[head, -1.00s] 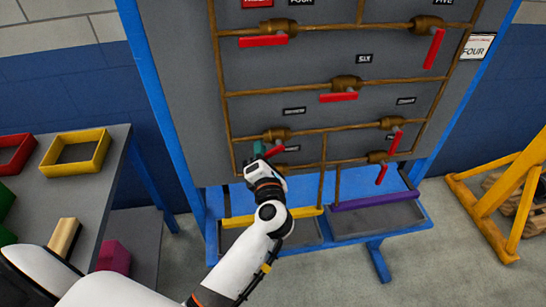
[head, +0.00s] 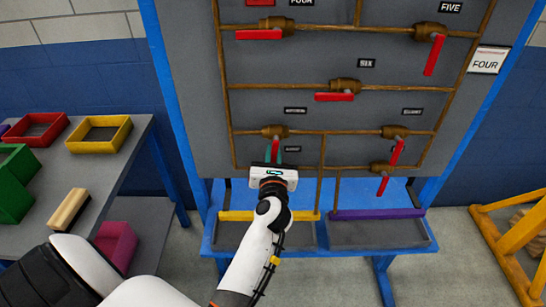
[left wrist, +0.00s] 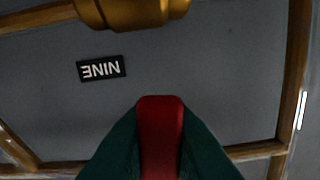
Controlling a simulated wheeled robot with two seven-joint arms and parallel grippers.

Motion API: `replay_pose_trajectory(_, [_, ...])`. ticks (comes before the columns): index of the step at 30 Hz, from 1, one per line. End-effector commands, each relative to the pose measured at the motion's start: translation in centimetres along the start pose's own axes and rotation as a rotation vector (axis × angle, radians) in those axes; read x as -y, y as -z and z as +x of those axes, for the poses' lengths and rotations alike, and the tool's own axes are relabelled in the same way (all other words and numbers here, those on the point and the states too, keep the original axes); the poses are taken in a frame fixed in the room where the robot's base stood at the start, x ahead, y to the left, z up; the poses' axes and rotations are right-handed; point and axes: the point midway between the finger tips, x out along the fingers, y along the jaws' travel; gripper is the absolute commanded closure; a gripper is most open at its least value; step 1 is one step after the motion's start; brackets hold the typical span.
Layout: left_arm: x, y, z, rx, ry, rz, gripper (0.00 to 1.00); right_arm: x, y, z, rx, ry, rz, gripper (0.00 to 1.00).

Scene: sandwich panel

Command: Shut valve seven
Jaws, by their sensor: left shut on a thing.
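The valve panel (head: 300,62) carries brass valves with red handles on copper pipes. My left gripper (head: 274,157) is shut on a red handle (head: 275,148) that hangs down from a brass valve (head: 272,131) at the panel's lower left. The small label (head: 295,110) above that valve is too blurred to read. In the left wrist view the red handle (left wrist: 160,135) is between the dark green fingers. An upside-down label NINE (left wrist: 101,68) and a brass valve body (left wrist: 135,10) show beyond them. My gripper hides part of the lower pipe in the head view. My right gripper is not in view.
Other red handles hang at the lower right (head: 397,152) and (head: 383,187). Trays with a yellow edge (head: 240,216) and a purple edge (head: 380,214) sit below. A table with coloured bins (head: 100,146) stands left, a yellow frame (head: 500,235) right.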

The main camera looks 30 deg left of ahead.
Motion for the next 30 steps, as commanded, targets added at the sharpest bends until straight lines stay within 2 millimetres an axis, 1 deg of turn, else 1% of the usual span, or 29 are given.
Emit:
replay_pose_trajectory(1, [-0.3,-0.2,0.0,0.001,-0.002,-0.027,1.0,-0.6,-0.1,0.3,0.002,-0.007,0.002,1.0])
replay_pose_trajectory(3, [-0.5,-0.2,-0.1,0.001,-0.003,-0.061,1.0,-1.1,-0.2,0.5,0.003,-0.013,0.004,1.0])
replay_pose_trajectory(6, [-0.6,-0.2,0.0,0.001,-0.002,-0.096,1.0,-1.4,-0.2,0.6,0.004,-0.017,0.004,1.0])
replay_pose_trajectory(15, [-0.8,-0.1,0.0,0.002,-0.001,-0.145,1.0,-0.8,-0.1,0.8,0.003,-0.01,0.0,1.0])
replay_pose_trajectory(26, [-0.8,0.0,0.0,0.003,-0.001,-0.151,1.0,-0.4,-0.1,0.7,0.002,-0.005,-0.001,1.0])
replay_pose_trajectory(27, [-0.8,0.0,0.0,0.003,-0.001,-0.151,0.79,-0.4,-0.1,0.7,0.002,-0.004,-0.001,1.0])
replay_pose_trajectory(30, [-0.8,0.0,0.0,0.002,-0.001,-0.149,0.64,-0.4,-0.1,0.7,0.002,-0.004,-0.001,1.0])
